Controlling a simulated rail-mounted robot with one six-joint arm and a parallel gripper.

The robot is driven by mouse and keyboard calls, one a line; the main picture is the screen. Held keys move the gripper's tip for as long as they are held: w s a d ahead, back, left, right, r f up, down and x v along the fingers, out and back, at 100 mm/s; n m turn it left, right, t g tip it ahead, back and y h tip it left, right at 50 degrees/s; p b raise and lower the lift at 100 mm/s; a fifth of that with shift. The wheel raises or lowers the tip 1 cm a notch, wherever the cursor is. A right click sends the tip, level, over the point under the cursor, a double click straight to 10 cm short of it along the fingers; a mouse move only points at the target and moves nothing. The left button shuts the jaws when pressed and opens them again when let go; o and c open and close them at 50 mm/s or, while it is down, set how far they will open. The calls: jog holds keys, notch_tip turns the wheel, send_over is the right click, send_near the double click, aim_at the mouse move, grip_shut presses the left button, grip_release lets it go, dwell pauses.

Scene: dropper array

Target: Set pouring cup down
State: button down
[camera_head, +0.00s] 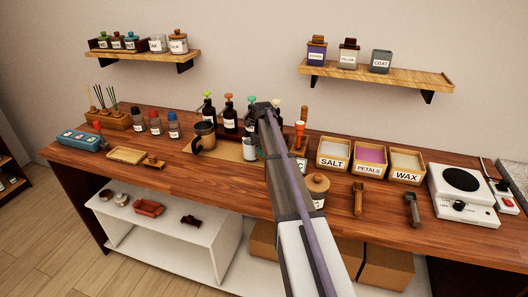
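A small pale grey cup (249,149), likely the pouring cup, is just left of my arm near the middle of the wooden table (230,188). Its right side is close to or behind the arm. I cannot tell whether it rests on the tan mat (228,151) or is held. A dark brown mug (204,138) with a handle stands to its left. My gripper (262,108) is above and behind the grey cup, in front of the dropper bottles. Its fingers are too small and dark to tell whether they are open or shut.
Dropper bottles (230,120) stand behind the mat. Boxes labelled salt (333,153), petals (370,157) and wax (406,163) and a white hot plate (462,190) are at right. A lidded jar (318,186) stands near the arm. The front middle of the table is clear.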

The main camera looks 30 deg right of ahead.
jog(key=shift+f+b, duration=0.65)
jog(key=c, duration=1)
grip_release()
jog(key=shift+r, duration=0.1)
notch_tip(320, 180, up, 11)
jog(key=p, duration=1.1)
jog(key=shift+w+a, duration=0.1)
jog(key=shift+w, duration=0.05)
